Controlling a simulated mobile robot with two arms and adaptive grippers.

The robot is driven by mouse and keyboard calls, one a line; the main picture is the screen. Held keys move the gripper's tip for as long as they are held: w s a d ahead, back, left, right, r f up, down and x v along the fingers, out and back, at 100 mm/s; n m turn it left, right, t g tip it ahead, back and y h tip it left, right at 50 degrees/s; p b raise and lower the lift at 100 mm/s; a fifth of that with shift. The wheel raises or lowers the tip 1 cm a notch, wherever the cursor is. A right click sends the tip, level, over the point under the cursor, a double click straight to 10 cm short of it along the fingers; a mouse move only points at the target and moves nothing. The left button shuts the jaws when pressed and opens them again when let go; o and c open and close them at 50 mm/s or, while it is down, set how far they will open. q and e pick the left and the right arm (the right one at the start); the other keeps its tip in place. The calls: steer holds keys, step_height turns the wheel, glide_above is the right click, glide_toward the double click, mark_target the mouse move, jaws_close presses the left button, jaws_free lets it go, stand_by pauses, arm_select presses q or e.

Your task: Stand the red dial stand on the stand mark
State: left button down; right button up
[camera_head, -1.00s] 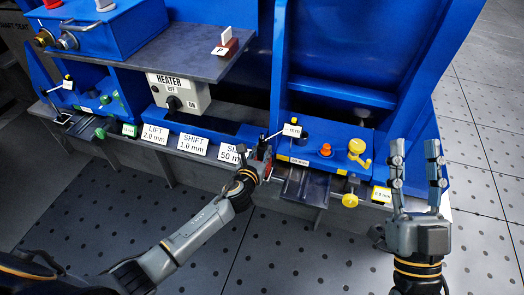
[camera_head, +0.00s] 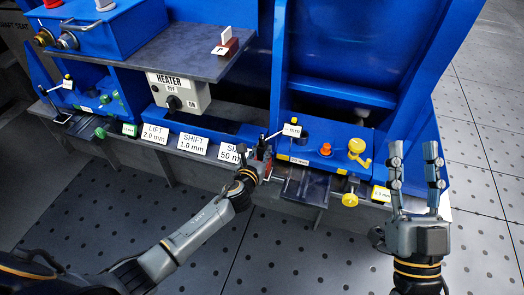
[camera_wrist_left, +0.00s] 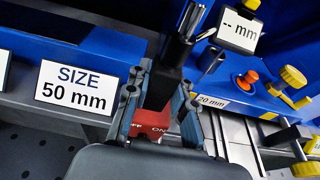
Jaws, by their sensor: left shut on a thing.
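The red dial stand (camera_wrist_left: 188,128) has a red base with ON lettering and a dark upright post (camera_wrist_left: 166,75). My left gripper (camera_wrist_left: 158,105) is shut on it, with a finger on each side of the base. In the head view my left gripper (camera_head: 258,168) is at the front edge of the bench, between the SIZE 50 mm card and the right-hand fixture. The fingers hide much of the stand there. I cannot make out the stand mark. My right gripper (camera_head: 417,170) is open and empty, fingers up, in front of the bench's right end.
A blue fixture (camera_head: 322,152) with a mm display, an orange knob (camera_head: 326,149) and a yellow knob (camera_head: 357,147) stands right of the left gripper. The HEATER box (camera_head: 180,97) is at the left, under a grey shelf (camera_head: 165,46). The floor in front is clear.

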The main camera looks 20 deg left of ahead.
arm_select(q)
steer(key=shift+w+r, duration=0.1)
arm_select(e)
steer(key=shift+s+r+t, duration=0.15)
steer(key=shift+r+t, duration=0.15)
steer(key=shift+r, duration=0.1)
arm_select(q)
steer(key=shift+f, duration=0.25)
arm_select(e)
steer(key=shift+s+r+t+y, duration=0.3)
steer(key=shift+s+r+y, duration=0.15)
steer(key=shift+s, duration=0.1)
stand_by(0.4)
arm_select(q)
steer(key=c, duration=1.1)
jaws_free()
steer(key=shift+o, duration=0.2)
steer(key=shift+s+f, duration=0.2)
steer(key=shift+f, duration=0.15)
steer(key=v, duration=1.2)
steer(key=shift+r, duration=0.25)
arm_select(e)
steer(key=shift+h, duration=0.25)
